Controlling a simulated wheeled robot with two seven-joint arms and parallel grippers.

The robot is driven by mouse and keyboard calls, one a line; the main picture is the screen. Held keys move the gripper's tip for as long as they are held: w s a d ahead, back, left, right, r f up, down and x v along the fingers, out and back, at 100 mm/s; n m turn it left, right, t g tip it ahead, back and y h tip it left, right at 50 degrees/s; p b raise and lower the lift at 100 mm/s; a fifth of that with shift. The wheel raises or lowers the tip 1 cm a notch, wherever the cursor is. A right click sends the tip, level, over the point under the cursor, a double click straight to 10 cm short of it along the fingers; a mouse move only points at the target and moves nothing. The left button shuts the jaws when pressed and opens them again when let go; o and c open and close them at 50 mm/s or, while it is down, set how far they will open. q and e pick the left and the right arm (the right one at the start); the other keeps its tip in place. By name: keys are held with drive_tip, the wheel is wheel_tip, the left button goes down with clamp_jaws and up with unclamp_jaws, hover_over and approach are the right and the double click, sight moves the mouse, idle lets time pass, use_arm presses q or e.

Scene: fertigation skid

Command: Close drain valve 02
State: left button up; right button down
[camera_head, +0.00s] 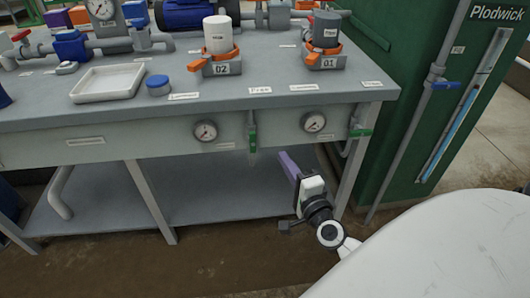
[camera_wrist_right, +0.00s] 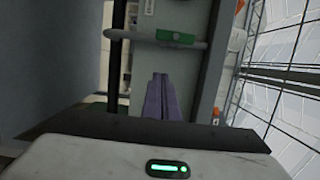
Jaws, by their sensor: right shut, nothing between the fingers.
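Two green-handled valves hang at the front edge of the bench. The left valve (camera_head: 252,138) has its handle pointing down along its vertical pipe. The right valve (camera_head: 360,132) has its handle lying sideways across its pipe. I cannot read which is drain valve 02. My right gripper (camera_head: 286,158) is shut and empty, its purple fingers below the bench front, between the two valves and apart from both. The right wrist view shows the shut fingers (camera_wrist_right: 160,80) and, beyond them, a green handle (camera_wrist_right: 175,38) lying along a grey pipe. My left gripper is out of view.
Two gauges (camera_head: 205,130) (camera_head: 313,122) sit on the bench's front panel. Orange-collared units marked 02 (camera_head: 221,68) and 01 (camera_head: 328,61) stand on top, with a white tray (camera_head: 108,82). A bench leg (camera_head: 350,170) and a green cabinet (camera_head: 420,120) stand right of the gripper.

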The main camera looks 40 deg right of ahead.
sight(252, 140)
drive_tip(key=w+a, duration=0.2)
drive_tip(key=w, duration=0.4)
drive_tip(key=shift+w, duration=0.2)
drive_tip(key=shift+a, duration=0.15)
